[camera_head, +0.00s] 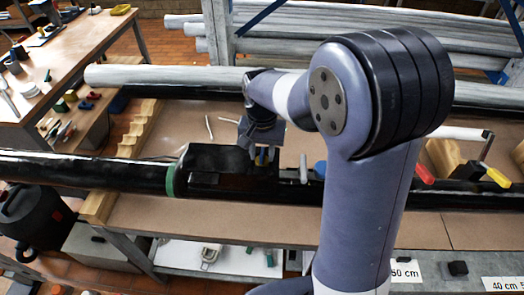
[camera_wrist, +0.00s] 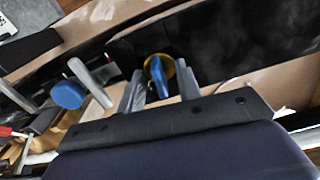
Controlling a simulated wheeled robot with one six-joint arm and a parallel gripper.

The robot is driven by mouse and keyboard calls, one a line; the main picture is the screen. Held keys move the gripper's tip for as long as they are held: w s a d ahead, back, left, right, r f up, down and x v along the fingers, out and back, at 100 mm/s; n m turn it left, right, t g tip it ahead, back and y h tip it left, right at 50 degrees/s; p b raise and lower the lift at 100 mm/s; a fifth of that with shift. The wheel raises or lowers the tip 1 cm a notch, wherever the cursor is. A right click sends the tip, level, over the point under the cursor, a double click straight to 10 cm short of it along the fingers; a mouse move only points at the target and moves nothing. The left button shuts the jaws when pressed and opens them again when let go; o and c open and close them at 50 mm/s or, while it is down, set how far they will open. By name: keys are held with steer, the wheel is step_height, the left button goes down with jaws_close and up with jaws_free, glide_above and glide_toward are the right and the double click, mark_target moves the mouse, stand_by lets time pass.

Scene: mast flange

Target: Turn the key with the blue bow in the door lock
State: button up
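The key with the blue bow (camera_wrist: 158,76) stands in front of a round yellow piece (camera_wrist: 170,64) on a black body (camera_wrist: 220,45), seen in the wrist view. My gripper (camera_wrist: 159,88) is open, with one grey finger on each side of the bow. Gaps seem to show between bow and fingers. In the head view my gripper (camera_head: 262,152) points down at the right end of the black body (camera_head: 215,162), with a bit of yellow showing below it. The key's shaft is hidden.
A grey lever (camera_head: 303,168) and a blue knob (camera_head: 320,168) stand close to the right of my gripper; they also show at left in the wrist view. A long black pipe (camera_head: 80,168) with a green ring (camera_head: 171,180) runs along the bench. Clamps with red and yellow handles (camera_head: 497,177) are further right.

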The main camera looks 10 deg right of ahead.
step_height(320, 180, up, 3)
steer(key=p, duration=0.2)
steer(key=shift+r+p, duration=0.2)
steer(key=shift+p, duration=0.1)
steer(key=shift+r, duration=1.3)
steer(key=shift+f, duration=0.15)
step_height(320, 180, down, 6)
steer(key=b, duration=0.3)
steer(key=shift+n, duration=0.4)
